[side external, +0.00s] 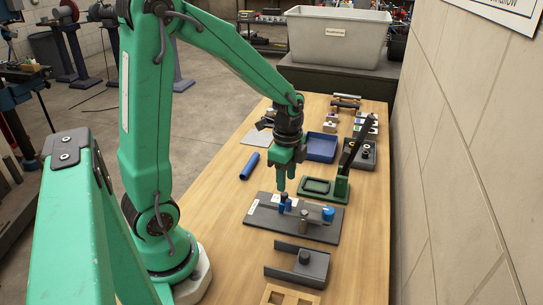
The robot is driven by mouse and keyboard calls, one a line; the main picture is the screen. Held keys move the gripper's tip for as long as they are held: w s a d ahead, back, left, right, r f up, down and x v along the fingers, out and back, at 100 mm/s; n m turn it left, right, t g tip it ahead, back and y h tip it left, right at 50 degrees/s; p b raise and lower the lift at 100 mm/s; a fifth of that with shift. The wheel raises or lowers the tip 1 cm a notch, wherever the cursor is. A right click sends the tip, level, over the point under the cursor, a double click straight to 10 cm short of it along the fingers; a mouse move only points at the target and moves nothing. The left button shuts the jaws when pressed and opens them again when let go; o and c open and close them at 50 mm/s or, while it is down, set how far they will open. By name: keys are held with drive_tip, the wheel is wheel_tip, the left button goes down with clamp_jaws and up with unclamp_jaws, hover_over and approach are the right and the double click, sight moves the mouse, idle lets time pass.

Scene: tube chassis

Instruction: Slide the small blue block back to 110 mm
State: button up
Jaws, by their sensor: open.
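A dark grey plate (270,228) lies on the bench with a pale label at its left end. A small blue block (287,205) stands on it, left of the middle, beside a grey post. A larger blue piece (328,214) sits towards the plate's right end, by a metal bar and another grey post. My green gripper (284,190) points down at the small blue block, with its fingertips at or just above it. The gripper is open. At this size I cannot tell whether a finger touches the block, and the fingers partly cover it.
A green tray fixture with an upright dark lever (349,150) stands just behind the plate. A grey bracket (290,268) with a dark knob is in front. A blue tray (321,147) and a blue cylinder (249,166) lie farther back. Bare wood shows left of the plate.

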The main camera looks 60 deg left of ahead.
sight(285, 196)
drive_tip(key=shift+r, duration=1.3)
drive_tip(key=shift+d+r, duration=0.1)
drive_tip(key=shift+s+d+r+n, duration=0.2)
drive_tip(key=shift+r+n, duration=0.1)
drive_tip(key=shift+r, duration=0.2)
drive_tip(key=s+d+r+n+t, duration=0.5)
drive_tip(key=s+d+r+n, duration=0.1)
drive_tip(key=s+r+n, duration=0.4)
drive_tip(key=shift+d+r+n+t, duration=0.2)
drive_tip(key=shift+r+n+t, duration=0.1)
idle(0.6)
